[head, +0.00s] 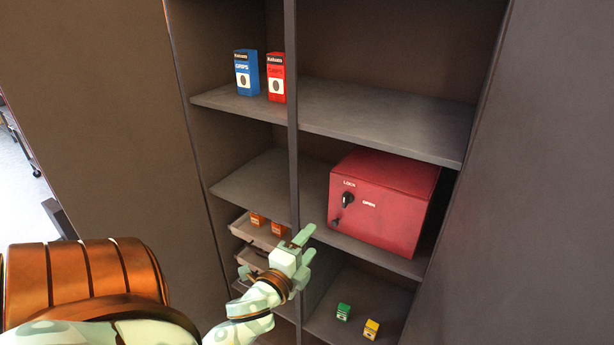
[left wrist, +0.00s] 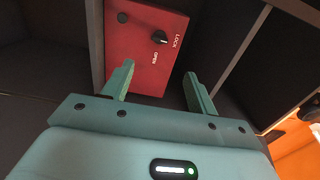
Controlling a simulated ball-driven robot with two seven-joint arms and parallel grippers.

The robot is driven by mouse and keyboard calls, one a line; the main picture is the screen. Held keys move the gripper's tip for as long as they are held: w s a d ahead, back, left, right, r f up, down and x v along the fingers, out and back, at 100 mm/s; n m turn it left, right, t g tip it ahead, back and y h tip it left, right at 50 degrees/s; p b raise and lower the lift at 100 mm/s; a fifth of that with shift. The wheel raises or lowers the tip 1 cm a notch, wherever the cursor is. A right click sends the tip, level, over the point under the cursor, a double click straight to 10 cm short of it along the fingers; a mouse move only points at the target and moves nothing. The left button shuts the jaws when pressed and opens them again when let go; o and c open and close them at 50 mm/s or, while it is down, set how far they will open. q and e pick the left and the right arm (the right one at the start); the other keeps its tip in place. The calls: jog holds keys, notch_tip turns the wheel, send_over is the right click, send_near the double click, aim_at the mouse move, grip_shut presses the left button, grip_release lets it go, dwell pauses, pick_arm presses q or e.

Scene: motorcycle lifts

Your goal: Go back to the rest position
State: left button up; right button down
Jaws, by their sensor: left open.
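My left gripper (head: 305,244) is in front of the shelving, just left of and below the red lockbox (head: 378,205). Its two pale green fingers are spread apart with nothing between them, and they also show in the left wrist view (left wrist: 157,88). The red box stands shut on the middle shelf, with a black knob by the words LOCK and OPEN. In the left wrist view the box (left wrist: 135,45) lies beyond the fingertips, apart from them. My right gripper is in neither view.
A blue box (head: 246,73) and a red box (head: 276,78) stand on the upper shelf (head: 380,118). A vertical post (head: 292,130) divides the front. Trays (head: 246,229) with orange boxes sit lower left. Green (head: 343,312) and yellow (head: 371,328) boxes stand on the low shelf.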

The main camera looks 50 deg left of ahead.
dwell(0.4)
pick_arm(q)
jog(key=s+d+f+n+g+h+b, duration=0.1)
jog(key=s+d+f+n+g, duration=0.2)
jog(key=f, duration=0.9)
jog(key=s+d+f+n+g+h, duration=0.1)
jog(key=s+f+n+g, duration=0.25)
jog(key=f, duration=0.75)
jog(key=s+d+f+n+g+h+b, duration=0.1)
jog(key=s+d+f+n+g, duration=0.2)
jog(key=f, duration=0.9)
jog(key=s+d+f+g+h+b, duration=0.1)
jog(key=s+d+f+g+b, duration=0.1)
jog(key=s+f, duration=0.8)
jog(key=s+d+f+g+h+b, duration=0.1)
jog(key=s+d+f+g+b, duration=0.2)
jog(key=s+f, duration=0.8)
jog(key=s+d+n+g, duration=0.1)
jog(key=s+d+g, duration=0.1)
jog(key=s, duration=0.3)
jog(key=shift+d+h+b, duration=0.3)
jog(key=shift+d+b, duration=0.05)
jog(key=shift+d, duration=0.1)
